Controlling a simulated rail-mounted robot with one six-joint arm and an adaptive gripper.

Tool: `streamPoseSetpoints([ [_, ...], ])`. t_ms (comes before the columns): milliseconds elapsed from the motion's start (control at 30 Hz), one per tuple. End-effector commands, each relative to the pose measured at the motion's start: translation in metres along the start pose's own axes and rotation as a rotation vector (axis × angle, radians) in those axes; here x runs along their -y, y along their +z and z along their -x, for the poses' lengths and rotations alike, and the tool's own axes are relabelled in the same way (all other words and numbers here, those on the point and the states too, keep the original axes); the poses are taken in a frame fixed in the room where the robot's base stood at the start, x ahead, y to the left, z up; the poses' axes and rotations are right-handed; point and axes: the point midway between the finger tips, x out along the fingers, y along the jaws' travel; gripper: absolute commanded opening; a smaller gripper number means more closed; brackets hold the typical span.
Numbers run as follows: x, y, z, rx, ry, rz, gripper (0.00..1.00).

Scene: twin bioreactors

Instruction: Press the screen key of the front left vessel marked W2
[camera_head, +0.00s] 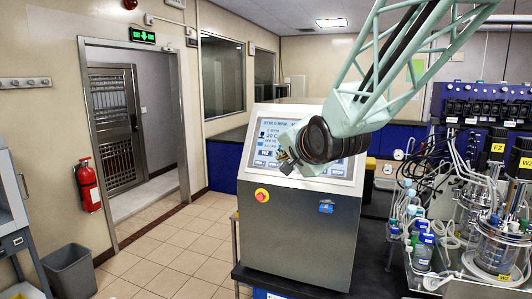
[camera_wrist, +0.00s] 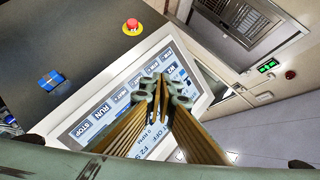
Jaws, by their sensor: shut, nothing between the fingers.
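The touch screen (camera_head: 268,134) is on the sloped top of a grey cabinet (camera_head: 300,225) in the head view. In the wrist view the screen (camera_wrist: 110,122) lies tilted, with a row of keys including RUN (camera_wrist: 103,110) and STOP (camera_wrist: 84,128). Text like W2 shows near the fingertips. My gripper (camera_head: 287,161) is over the screen's lower part; its closed fingertips (camera_wrist: 160,86) cover part of the key row. I cannot tell if they touch it. A glass vessel (camera_head: 500,248) stands at the right, below a yellow W2 label (camera_head: 525,162).
Tubing and bottles (camera_head: 423,252) crowd the bench at right. The tiled floor (camera_head: 175,265) at left is clear beside a grey bin (camera_head: 70,272).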

Motion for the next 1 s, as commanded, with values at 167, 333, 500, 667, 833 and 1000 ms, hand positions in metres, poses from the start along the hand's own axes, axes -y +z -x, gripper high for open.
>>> streamPoseSetpoints([
  [167,0.021,0.006,-0.026,0.002,-0.061,-0.066,0.0],
  [333,0.042,0.013,-0.048,0.01,-0.122,-0.129,0.0],
  [500,0.061,0.022,-0.069,0.023,-0.181,-0.195,0.0],
  [667,0.076,0.029,-0.083,0.036,-0.229,-0.247,0.0],
  [833,0.085,0.035,-0.093,0.047,-0.259,-0.281,0.0],
  [1000,0.089,0.037,-0.096,0.051,-0.273,-0.296,0.0],
])
